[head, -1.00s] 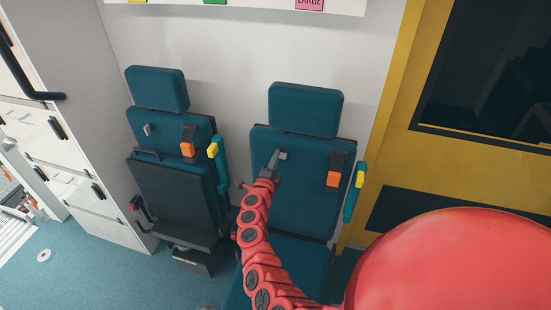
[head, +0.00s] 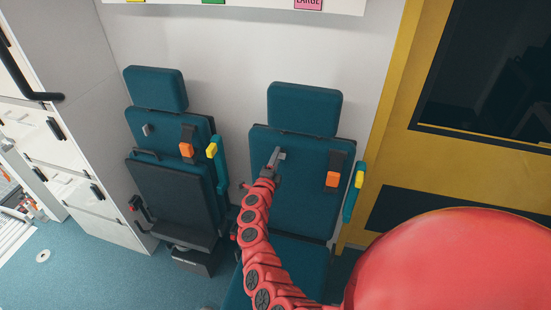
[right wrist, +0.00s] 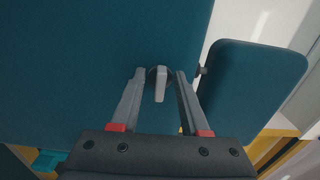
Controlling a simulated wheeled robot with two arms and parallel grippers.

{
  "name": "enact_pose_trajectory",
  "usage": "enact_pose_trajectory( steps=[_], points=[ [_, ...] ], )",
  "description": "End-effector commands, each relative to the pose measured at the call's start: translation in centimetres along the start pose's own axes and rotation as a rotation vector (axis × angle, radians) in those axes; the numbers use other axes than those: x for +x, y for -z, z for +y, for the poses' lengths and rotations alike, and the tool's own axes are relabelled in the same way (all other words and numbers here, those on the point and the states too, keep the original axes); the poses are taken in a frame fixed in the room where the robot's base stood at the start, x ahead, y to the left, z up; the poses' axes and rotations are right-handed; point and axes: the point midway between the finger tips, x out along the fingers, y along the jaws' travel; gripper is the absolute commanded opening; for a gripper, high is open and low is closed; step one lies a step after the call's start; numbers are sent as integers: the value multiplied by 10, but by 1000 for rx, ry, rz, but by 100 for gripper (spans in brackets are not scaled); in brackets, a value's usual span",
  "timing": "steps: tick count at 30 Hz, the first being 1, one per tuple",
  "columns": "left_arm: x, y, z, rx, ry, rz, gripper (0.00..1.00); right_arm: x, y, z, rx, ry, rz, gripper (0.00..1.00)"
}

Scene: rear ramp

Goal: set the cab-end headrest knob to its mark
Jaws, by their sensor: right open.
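The grey headrest knob (right wrist: 160,84) with its lever-like handle is on the teal backrest (right wrist: 90,60) of the right-hand seat. It also shows in the head view (head: 282,156), at the upper left of that backrest. My right gripper (right wrist: 158,72) is open, with one finger on each side of the knob. Gaps seem to show between the fingers and the handle; I cannot tell whether either finger touches it. In the head view my right gripper (head: 275,158) is at the knob and partly covers it. I cannot make out a mark. My left gripper is out of view.
The seat's headrest (head: 304,108) is just above the backrest. An orange buckle (head: 333,179) and a yellow-topped armrest (head: 355,190) are to the right. A second seat (head: 172,150) with a similar knob (head: 147,130) stands to the left. A yellow door frame (head: 385,120) is at right.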

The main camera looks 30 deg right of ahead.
Motion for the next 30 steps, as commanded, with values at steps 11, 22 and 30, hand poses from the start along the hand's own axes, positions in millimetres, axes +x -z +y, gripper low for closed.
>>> enact_pose_trajectory(
  steps=[11, 22, 30],
  points=[
    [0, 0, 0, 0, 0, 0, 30, -1, -2, 0, 1, -1, -3, 45],
    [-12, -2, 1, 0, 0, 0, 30, -44, -3, 4, 6, -3, -5, 45],
    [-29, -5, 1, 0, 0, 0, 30, -110, -3, 6, 2, -4, -6, 45]
  ],
)
